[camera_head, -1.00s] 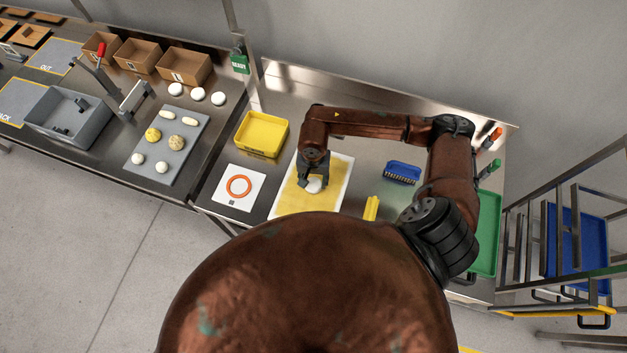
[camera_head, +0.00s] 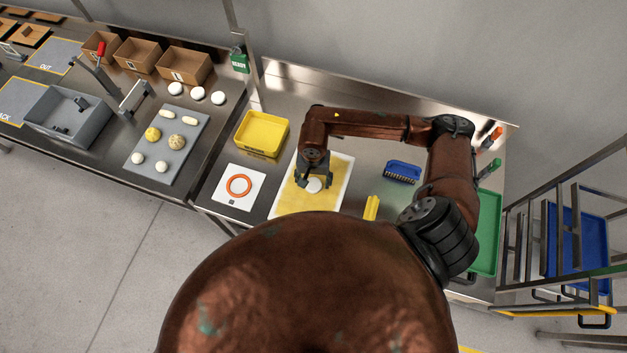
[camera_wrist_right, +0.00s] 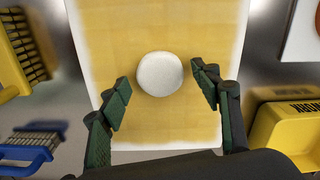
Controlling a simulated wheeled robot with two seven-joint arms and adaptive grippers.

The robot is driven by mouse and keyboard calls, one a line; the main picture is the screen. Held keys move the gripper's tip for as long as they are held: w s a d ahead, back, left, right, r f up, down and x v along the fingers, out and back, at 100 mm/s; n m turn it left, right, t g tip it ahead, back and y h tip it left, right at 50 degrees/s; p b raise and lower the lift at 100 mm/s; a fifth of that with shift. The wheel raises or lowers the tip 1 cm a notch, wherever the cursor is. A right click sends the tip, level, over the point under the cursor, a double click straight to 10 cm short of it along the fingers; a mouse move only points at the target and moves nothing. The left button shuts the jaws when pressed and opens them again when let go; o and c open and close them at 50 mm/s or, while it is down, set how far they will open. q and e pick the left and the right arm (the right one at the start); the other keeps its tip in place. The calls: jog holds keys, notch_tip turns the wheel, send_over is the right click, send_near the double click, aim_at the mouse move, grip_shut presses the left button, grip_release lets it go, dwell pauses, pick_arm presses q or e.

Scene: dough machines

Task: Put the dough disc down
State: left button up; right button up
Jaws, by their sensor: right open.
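A white round dough disc (camera_head: 314,185) lies on the yellow sheet of a white-edged board (camera_head: 337,190) on the steel table. In the right wrist view the disc (camera_wrist_right: 160,74) is whole, with yellow surface all around it. My right gripper (camera_head: 316,184) is open over the disc. In the wrist view its fingertips (camera_wrist_right: 160,86) stand to either side of the disc with a gap on each side. My left gripper is not in view.
A yellow bin (camera_head: 262,134) and a white card with an orange ring (camera_head: 238,187) are left of the board. A blue brush (camera_head: 402,172), a yellow-handled tool (camera_head: 371,208) and a green tray (camera_head: 487,232) are to the right. A grey tray (camera_head: 166,146) holds several dough pieces.

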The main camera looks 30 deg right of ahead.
aim_at(313, 184)
notch_tip(313, 184, up, 12)
jog(key=b, duration=0.1)
dwell(0.4)
jog(key=shift+r, duration=0.1)
